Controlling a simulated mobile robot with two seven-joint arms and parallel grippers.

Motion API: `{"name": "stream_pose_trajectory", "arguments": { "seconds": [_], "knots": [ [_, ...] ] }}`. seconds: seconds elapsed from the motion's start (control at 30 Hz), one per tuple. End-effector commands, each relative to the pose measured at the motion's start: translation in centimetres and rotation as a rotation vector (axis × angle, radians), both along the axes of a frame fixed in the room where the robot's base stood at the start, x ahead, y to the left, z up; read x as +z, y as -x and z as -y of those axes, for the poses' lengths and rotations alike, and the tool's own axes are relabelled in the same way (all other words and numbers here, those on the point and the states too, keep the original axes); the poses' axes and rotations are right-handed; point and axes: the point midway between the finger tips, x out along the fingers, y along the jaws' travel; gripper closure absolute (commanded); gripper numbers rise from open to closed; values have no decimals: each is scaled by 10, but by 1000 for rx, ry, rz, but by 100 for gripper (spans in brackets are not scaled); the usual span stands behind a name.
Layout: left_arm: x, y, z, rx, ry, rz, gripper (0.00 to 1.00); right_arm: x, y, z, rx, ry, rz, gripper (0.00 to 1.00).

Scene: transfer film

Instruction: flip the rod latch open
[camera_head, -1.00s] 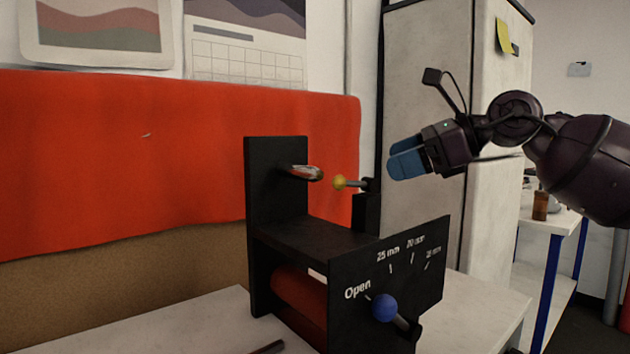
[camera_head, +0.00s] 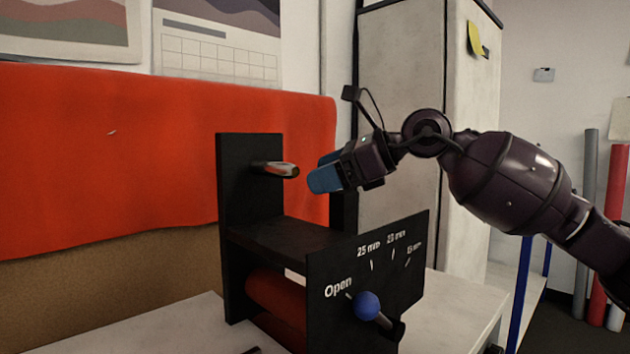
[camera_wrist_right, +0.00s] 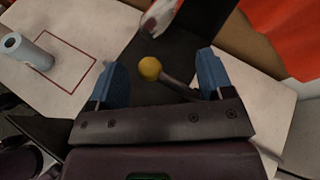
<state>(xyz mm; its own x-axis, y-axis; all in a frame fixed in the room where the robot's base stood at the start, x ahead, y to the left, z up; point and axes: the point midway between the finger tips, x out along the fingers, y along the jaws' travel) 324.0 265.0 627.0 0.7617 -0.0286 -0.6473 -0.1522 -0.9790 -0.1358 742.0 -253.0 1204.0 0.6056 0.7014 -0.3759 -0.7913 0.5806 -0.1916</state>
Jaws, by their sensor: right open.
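The black film-transfer device stands on the white table, and its black front panel (camera_head: 385,268) bears "Open" and several mm marks. A blue-knobbed lever (camera_head: 367,305) sits on that panel, below the marks. The rod latch shows in the right wrist view as a dark rod with a yellow ball (camera_wrist_right: 150,68); in the head view my gripper hides it. A metal rod (camera_head: 275,169) sticks out of the upright back plate. My right gripper (camera_head: 322,177) is open at the device's upper right. In the wrist view its blue fingers (camera_wrist_right: 160,80) are apart, with the yellow ball between them. My left gripper is out of view.
A red roll (camera_head: 277,296) lies inside the device, under its shelf. A red panel (camera_head: 130,160) covers the wall behind. A tall pale cabinet (camera_head: 415,120) stands behind my right arm.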

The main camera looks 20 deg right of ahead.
Motion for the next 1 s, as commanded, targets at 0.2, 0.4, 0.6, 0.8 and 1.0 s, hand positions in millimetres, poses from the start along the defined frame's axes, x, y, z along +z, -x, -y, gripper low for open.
{"name": "stream_pose_trajectory", "arguments": {
  "seconds": [0.2,0.4,0.6,0.8,1.0],
  "knots": [
    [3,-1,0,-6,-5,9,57,-6,-10,-11,0,0,0,26],
    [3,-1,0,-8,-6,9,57,-6,-11,-13,-1,0,0,26],
    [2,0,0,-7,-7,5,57,-6,-11,-13,-1,0,0,35],
    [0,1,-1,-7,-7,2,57,-7,-11,-13,0,1,-1,66],
    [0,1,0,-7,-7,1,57,-8,-11,-13,-1,0,-4,95]
  ]
}}
